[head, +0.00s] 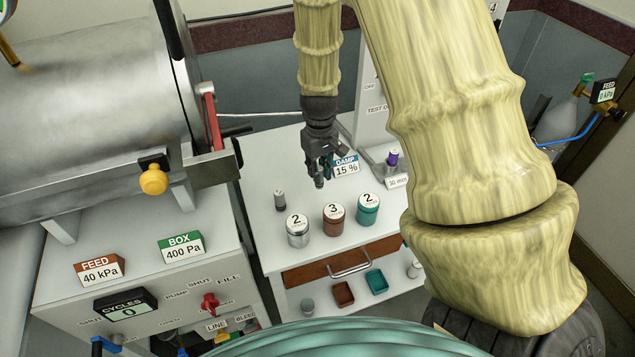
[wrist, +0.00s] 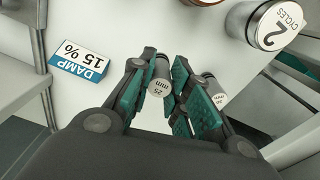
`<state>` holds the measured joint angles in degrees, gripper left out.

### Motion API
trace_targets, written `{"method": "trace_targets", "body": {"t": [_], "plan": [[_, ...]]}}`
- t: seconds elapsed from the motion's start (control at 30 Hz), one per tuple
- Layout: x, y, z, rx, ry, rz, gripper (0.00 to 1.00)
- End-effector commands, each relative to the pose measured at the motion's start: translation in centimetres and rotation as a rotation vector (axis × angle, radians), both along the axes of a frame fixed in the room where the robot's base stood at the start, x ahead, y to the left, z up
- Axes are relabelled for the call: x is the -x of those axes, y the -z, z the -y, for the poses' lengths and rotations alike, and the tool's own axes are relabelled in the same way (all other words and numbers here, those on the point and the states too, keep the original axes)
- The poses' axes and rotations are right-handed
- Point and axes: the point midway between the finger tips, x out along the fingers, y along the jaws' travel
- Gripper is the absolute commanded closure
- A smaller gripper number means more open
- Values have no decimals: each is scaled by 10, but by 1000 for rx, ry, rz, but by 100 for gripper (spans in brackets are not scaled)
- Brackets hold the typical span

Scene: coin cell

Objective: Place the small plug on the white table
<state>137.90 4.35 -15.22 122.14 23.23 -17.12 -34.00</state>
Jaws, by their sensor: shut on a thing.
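My gripper (head: 318,172) is shut on a small grey metal plug, seen between its teal-padded fingers in the wrist view (wrist: 160,78). Its end face reads 25 mm. In the head view the held plug (head: 319,183) hangs below the fingertips, over the white table (head: 262,232). I cannot tell for certain whether its lower end touches the tabletop. A second small grey plug (head: 279,199) stands on the table to the left. In the wrist view this second plug (wrist: 212,90) is partly hidden behind the right finger.
Silver (head: 298,230), brown (head: 334,220) and teal (head: 368,209) numbered canisters stand in front of my gripper. A DAMP sign (head: 346,166) is just to its right. A purple-topped piece (head: 393,158) stands farther right. A drawer handle (head: 349,264) is below the table's front edge.

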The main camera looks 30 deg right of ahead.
Motion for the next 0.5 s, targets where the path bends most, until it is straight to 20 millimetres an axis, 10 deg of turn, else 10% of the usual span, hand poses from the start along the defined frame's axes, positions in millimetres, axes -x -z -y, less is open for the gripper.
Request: {"method": "trace_targets", "body": {"t": [0.5], "plan": [[-3,36,-1,-1,-2,-5,100]]}}
